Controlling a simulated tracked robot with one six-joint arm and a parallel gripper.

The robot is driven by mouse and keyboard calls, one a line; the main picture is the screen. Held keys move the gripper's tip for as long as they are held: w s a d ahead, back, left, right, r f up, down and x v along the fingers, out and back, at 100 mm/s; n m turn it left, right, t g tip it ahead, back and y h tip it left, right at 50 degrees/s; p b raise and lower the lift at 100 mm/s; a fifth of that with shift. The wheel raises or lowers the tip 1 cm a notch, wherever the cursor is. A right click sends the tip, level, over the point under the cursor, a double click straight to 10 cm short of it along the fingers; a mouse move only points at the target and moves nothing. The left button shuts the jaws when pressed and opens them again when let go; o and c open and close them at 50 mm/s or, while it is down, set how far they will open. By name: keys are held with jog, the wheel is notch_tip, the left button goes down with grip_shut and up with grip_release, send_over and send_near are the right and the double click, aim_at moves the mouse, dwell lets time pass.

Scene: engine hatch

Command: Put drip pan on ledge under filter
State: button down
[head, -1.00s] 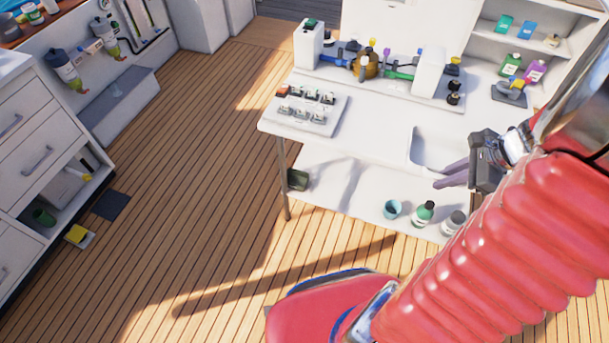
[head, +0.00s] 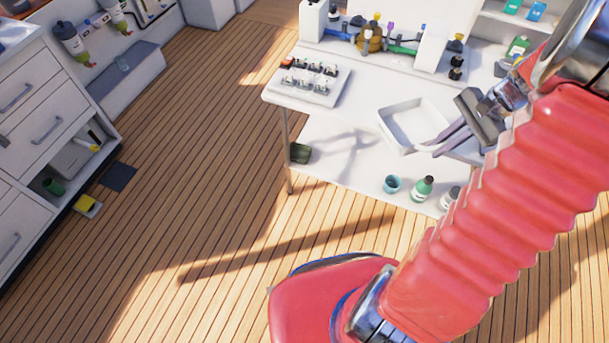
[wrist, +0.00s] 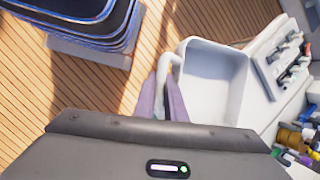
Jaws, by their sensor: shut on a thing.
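The drip pan (head: 393,137) is a white, shallow, square tray with a loop handle. It looks level and empty, and appears raised over the front of the white table. My gripper (head: 440,143) is shut on its handle. In the wrist view, the handle sits between the two purple-grey fingers of my gripper (wrist: 162,98), and the pan (wrist: 215,78) extends beyond them. Two filters with clear bowls, the nearer filter (head: 70,40) and the farther filter (head: 113,14), hang on the left wall. Below them runs the grey ledge (head: 108,84), with a small faint item on it.
The white table (head: 350,80) holds a tray of small parts (head: 310,82) and several bottles. A cup (head: 392,184) and a green bottle (head: 422,188) stand on its lower shelf. Drawers (head: 45,110) stand at left. A yellow item (head: 86,204) lies nearby. Open deck lies between.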

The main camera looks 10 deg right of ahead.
aim_at(377, 124)
jog(key=w+a+f+n+g, duration=0.1)
jog(key=w+n, duration=0.1)
jog(key=w+a+f+n, duration=0.1)
jog(key=w+n, duration=0.1)
jog(key=w, duration=0.1)
jog(key=w+a+f+n+g, duration=0.1)
jog(key=w+a, duration=0.1)
jog(key=shift+w+a+n+g, duration=0.1)
jog(key=shift+w+n+g, duration=0.1)
jog(key=shift+n+g, duration=0.15)
jog(key=w+a+f+n, duration=0.1)
jog(key=w+a, duration=0.1)
jog(key=w+a+f+n+g, duration=0.1)
jog(key=w+a+n, duration=0.1)
jog(key=w+a+f+n, duration=0.1)
jog(key=a+f, duration=0.1)
jog(key=a, duration=0.1)
jog(key=shift+w+a+n+g+h, duration=0.1)
jog(key=shift+w+n+g+h, duration=0.2)
jog(key=shift+w+g, duration=0.1)
jog(key=w+a+f+n, duration=0.2)
jog(key=a+f, duration=0.1)
jog(key=a, duration=0.5)
jog(key=w+a+f+n+g+h, duration=0.1)
jog(key=a+f+n, duration=0.2)
jog(key=a, duration=0.5)
jog(key=shift+w+f+h, duration=0.3)
jog(key=shift+w+f, duration=0.05)
jog(key=shift+f, duration=0.3)
jog(key=shift+s, duration=0.15)
